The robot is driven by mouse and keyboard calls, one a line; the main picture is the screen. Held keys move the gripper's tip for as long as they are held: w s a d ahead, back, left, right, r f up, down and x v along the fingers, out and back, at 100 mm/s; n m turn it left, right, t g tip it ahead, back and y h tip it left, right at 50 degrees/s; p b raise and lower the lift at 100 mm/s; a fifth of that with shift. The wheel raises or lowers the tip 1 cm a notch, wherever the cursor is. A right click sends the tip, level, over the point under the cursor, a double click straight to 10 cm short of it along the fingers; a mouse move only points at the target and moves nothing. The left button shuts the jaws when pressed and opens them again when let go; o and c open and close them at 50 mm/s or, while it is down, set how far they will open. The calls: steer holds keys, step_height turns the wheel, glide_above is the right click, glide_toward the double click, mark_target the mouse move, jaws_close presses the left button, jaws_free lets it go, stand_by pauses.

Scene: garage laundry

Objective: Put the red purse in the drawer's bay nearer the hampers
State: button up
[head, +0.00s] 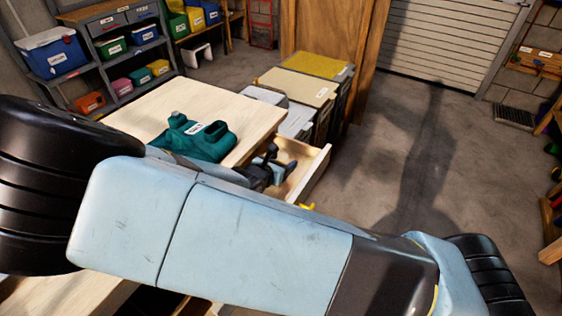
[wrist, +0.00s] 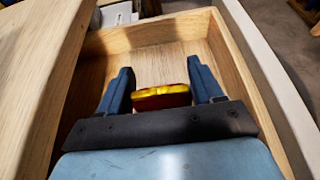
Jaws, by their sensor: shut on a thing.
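The red purse (wrist: 160,101), with a yellow top edge, sits between the two dark blue fingers of my gripper (wrist: 163,92) in the wrist view. My gripper is shut on it, over the open wooden drawer (wrist: 150,38), at the part toward the hampers. Bare drawer floor shows beyond the purse; I cannot tell whether the purse touches the floor. No divider shows; my gripper hides the nearer part. In the head view, my gripper (head: 277,168) is at the drawer (head: 313,172), and the purse cannot be made out. The hampers (head: 300,85) stand just beyond the drawer.
A pale wooden table (head: 240,105) adjoins the drawer, with a labelled teal item (head: 197,140) on it. Shelves with coloured bins (head: 110,48) stand at the back left. The floor to the right is open.

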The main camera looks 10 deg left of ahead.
steer(key=shift+f, duration=0.1)
steer(key=o, duration=1.1)
steer(key=shift+w, duration=0.1)
steer(key=shift+c, duration=0.2)
steer(key=v, duration=1.2)
steer(key=shift+a, duration=0.1)
